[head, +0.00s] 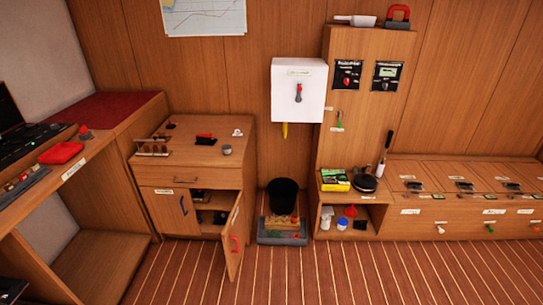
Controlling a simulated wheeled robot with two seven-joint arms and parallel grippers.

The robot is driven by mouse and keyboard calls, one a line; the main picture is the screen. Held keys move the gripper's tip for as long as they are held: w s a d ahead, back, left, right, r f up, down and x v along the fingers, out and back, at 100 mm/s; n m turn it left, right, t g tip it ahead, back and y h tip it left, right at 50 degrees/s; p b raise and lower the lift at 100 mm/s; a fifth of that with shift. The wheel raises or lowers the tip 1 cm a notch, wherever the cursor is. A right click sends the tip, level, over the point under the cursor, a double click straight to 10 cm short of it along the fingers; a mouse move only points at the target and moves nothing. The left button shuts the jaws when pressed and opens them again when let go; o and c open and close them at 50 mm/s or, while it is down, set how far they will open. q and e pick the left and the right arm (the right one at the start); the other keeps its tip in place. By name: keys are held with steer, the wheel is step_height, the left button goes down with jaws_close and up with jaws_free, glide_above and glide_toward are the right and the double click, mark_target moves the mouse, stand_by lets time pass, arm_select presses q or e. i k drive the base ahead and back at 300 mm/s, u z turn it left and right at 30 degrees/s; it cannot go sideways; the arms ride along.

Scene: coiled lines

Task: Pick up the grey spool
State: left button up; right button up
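A small grey round thing (227,149), which looks like the grey spool, stands on the wooden cabinet top (188,162) left of the middle. It is too small to make out its details. It sits near the right side of that top, with nothing seen touching it. Neither of my grippers can be made out in the head view.
A red and black object (205,139) and a wooden rack (153,147) share the top. A black bin (283,194) stands right of the cabinet. The striped floor (330,275) in front is clear.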

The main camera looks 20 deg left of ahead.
mark_target(226, 150)
steer(key=z, duration=0.4)
steer(key=i, duration=2.05)
steer(key=u, duration=0.35)
